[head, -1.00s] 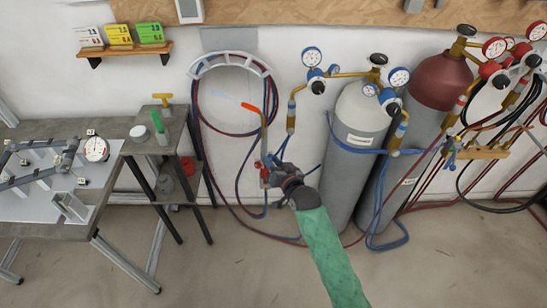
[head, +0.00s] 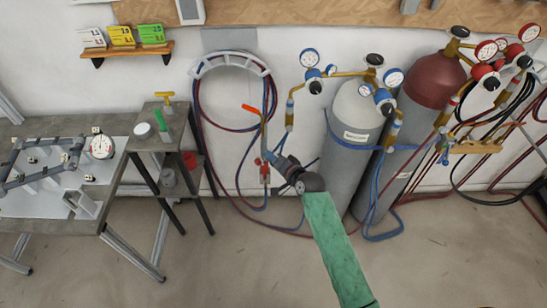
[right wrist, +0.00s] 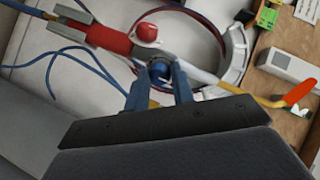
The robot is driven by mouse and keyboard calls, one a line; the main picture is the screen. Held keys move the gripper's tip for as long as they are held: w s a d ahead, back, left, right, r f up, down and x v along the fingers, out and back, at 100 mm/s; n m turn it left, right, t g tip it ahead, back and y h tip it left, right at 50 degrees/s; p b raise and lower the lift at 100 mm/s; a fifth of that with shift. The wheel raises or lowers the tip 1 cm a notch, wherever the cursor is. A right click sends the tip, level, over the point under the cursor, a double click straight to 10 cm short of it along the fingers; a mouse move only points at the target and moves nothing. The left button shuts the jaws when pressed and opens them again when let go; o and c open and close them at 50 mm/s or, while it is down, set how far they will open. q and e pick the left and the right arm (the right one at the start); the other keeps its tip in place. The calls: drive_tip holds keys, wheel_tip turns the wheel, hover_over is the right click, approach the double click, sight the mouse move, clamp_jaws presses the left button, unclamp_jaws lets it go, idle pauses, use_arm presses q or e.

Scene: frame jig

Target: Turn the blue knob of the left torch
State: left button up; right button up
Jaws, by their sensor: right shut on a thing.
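The left torch (head: 264,138) stands upright in front of the wall, with an orange tip (head: 251,109) on top. No flame shows at the tip now. In the right wrist view the torch lies across the picture, with a red handle (right wrist: 104,38), a red knob (right wrist: 147,32) and the orange tip (right wrist: 299,92). My right gripper (head: 271,160) reaches the torch from the lower right. In the right wrist view its two blue fingers (right wrist: 161,80) are shut on the blue knob (right wrist: 159,69), which they partly hide. My left gripper is not in view.
A hose coil hangs on a white wall holder (head: 229,62) behind the torch. A grey cylinder (head: 352,150) and a maroon-topped cylinder (head: 435,80) stand to the right, with gauges and hoses. A workbench (head: 110,215) with a jig is at left. The floor in front is clear.

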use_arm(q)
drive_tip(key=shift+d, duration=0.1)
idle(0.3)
use_arm(e)
drive_tip(key=o, duration=1)
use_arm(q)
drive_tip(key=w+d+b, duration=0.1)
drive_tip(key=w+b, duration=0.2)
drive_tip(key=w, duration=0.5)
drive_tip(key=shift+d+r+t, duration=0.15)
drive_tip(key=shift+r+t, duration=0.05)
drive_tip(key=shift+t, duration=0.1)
use_arm(e)
drive_tip(key=v, duration=0.7)
drive_tip(key=shift+s+d, duration=0.3)
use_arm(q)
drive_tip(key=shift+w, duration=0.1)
use_arm(e)
drive_tip(key=shift+r, duration=0.1)
